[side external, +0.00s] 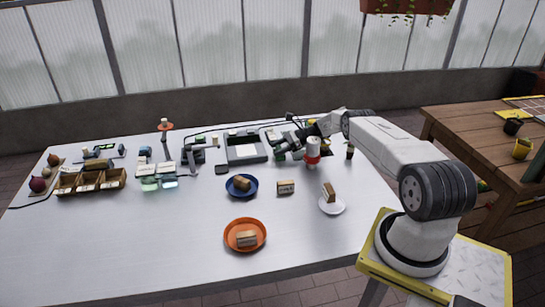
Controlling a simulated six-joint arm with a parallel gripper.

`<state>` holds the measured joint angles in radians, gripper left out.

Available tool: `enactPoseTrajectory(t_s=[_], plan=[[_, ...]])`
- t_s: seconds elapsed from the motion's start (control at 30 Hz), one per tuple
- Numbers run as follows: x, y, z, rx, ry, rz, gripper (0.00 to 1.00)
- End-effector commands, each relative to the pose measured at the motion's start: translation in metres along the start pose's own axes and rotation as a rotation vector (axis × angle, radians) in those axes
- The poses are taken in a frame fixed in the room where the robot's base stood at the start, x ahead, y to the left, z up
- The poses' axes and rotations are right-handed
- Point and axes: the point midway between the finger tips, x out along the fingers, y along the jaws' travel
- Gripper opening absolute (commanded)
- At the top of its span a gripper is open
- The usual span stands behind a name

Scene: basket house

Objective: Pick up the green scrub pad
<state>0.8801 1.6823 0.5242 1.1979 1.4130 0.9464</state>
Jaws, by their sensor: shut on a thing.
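My gripper (282,152) is at the back right of the white table, just left of the red-and-white container. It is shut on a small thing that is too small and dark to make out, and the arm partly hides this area. I cannot tell whether it is the green scrub pad. A flat dark-green pad-like piece (222,169) lies on the table to the left of the gripper, in front of a grey tray-like device (245,150).
A red-and-white container (312,158) stands close by my gripper. A blue plate (231,191), an orange plate (230,244) and a white plate (324,208) hold small blocks. A wooden box (67,185) stands at left. The table's front left is clear.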

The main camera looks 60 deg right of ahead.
Motion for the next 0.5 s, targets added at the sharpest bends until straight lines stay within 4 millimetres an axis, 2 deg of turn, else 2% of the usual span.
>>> enactPoseTrajectory(t_s=[0.27, 0.5], plan=[[-0.007, -0.001, 0.018, -0.002, 0.0, -0.001, 0.1], [-0.018, -0.001, 0.043, -0.002, 0.0, -0.001, 0.1]])
